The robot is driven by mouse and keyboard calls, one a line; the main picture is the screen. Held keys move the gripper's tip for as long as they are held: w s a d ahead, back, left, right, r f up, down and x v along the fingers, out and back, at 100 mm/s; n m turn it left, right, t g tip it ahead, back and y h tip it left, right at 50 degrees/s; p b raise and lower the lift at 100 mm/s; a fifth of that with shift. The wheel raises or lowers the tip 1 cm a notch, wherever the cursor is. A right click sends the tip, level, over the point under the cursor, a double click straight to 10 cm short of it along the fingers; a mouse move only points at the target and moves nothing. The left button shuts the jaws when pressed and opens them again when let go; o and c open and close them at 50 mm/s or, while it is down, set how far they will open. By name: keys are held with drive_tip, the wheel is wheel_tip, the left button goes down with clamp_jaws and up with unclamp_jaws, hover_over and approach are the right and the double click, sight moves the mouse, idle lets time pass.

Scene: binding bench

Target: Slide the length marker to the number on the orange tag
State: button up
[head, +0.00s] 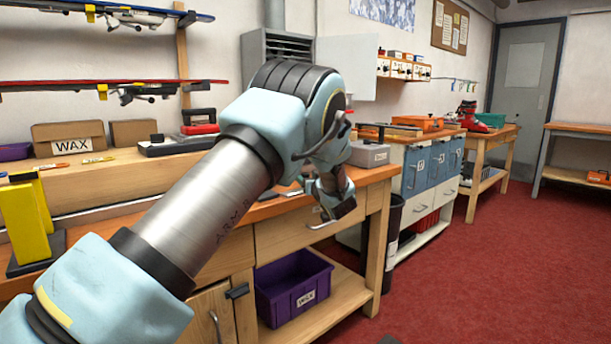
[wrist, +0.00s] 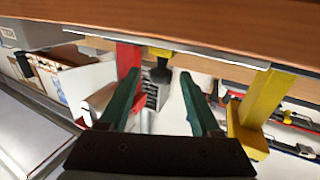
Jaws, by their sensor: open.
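My gripper (head: 338,208) hangs in front of the bench at the right end of its top in the head view. In the wrist view its two green fingers (wrist: 158,78) are open and apart. A small black knob with a yellow part above it (wrist: 160,72) shows between and beyond the fingertips. I cannot tell whether it is the length marker. A pale metal strip (wrist: 215,53) runs along the wooden edge at the top of the wrist view. I cannot read any numbers on it. I cannot make out the orange tag in either view.
A red upright (wrist: 128,58) and a yellow upright (wrist: 262,98) flank the fingers in the wrist view. A yellow stand (head: 22,225) is at the bench's left. A purple crate (head: 293,290) sits on the lower shelf. The red floor (head: 500,260) is clear at right.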

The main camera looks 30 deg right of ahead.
drive_tip(key=shift+w+d, duration=0.15)
drive_tip(key=shift+w, duration=0.8)
clamp_jaws()
idle(0.8)
